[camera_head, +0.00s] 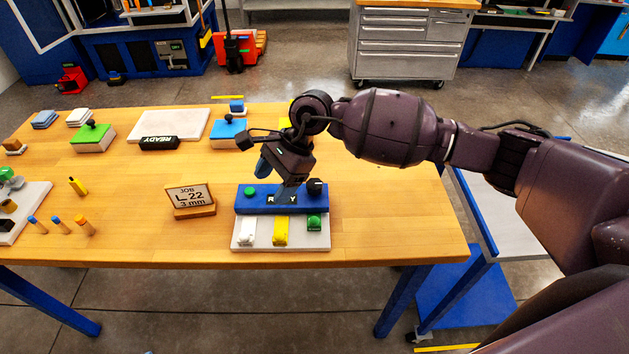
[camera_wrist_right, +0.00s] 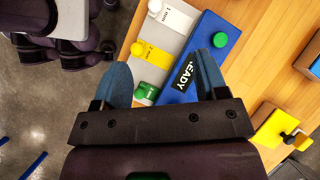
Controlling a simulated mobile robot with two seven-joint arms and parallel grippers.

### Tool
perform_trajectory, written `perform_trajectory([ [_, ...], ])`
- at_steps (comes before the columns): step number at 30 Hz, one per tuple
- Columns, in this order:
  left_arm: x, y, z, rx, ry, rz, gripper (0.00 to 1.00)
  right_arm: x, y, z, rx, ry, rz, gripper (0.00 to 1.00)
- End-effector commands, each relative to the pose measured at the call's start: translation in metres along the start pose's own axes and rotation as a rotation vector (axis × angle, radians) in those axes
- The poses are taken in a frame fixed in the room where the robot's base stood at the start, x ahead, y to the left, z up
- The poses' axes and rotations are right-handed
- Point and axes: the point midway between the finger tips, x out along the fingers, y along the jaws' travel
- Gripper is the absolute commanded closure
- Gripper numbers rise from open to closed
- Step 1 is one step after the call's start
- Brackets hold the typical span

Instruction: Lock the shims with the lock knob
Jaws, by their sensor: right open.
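The blue block (camera_head: 252,204) lies along the far side of a grey plate (camera_head: 240,245) near the table's front edge. It carries a green button (camera_head: 250,192), a dark display reading READY, partly covered by my gripper, and a black knob (camera_head: 315,186) at its right end. White (camera_head: 248,232), yellow (camera_head: 281,233) and green (camera_head: 314,226) shims stand side by side in front of it. My right gripper (camera_head: 275,182) is open and empty over the block. In the right wrist view its fingers (camera_wrist_right: 164,78) straddle the READY display and the green shim; the black knob does not show there.
A sign (camera_head: 190,197) reading "JOB L_22 3 mm" stands left of the block. Pegs and a yellow piece (camera_head: 78,186) are farther left. A green-topped block (camera_head: 93,136), a white tray (camera_head: 169,125) and a blue block (camera_head: 228,132) stand behind. The table right of the block is clear.

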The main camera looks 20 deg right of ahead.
Motion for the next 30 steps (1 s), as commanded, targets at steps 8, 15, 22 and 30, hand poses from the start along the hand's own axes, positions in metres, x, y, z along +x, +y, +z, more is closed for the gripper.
perform_trajectory([
  [8,0.0,0.0,0.0,-0.001,0.0,0.0,0.57,-0.06,-0.018,-0.079,-0.121,0.466,0.134,0.33],
  [15,-0.001,0.0,-0.001,-0.001,-0.001,0.0,0.57,-0.066,-0.019,-0.093,-0.13,0.536,0.162,0.33],
  [22,-0.004,-0.001,-0.004,-0.001,-0.003,0.0,0.57,-0.037,-0.014,-0.11,-0.128,0.531,0.163,0.33],
  [30,-0.008,-0.001,-0.005,-0.002,-0.009,-0.001,0.57,0.001,-0.009,-0.132,-0.128,0.531,0.162,0.33],
])
